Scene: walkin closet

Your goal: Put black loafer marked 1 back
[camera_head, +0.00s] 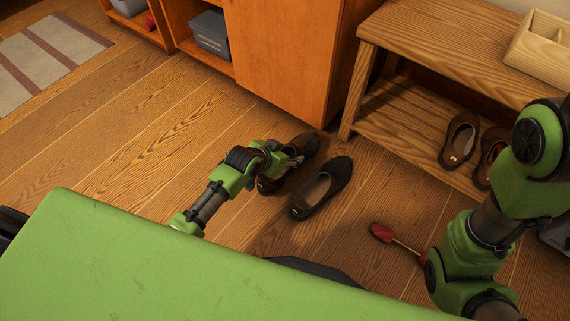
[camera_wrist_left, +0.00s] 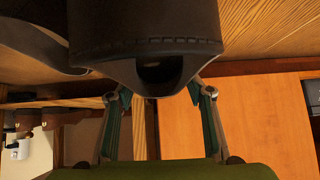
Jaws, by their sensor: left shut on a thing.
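My left gripper (camera_head: 282,159) is shut on a dark loafer (camera_head: 305,144) near the floor in front of the orange cabinet. The gripper hides the middle of this shoe. In the left wrist view the shoe's dark stitched heel (camera_wrist_left: 145,35) fills the top middle, between the two fingers. A second black loafer (camera_head: 334,178) lies upright on the floor just right of it. I cannot read a number on either shoe. My right arm shows at the right edge, but its gripper is out of view.
A wooden bench (camera_head: 404,132) stands at the right, with a brown loafer (camera_head: 459,140) and a reddish shoe (camera_head: 490,150) on its lower shelf. The shelf's left part is bare. A red-headed stick (camera_head: 381,232) lies on the floor. The orange cabinet (camera_head: 285,60) stands behind.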

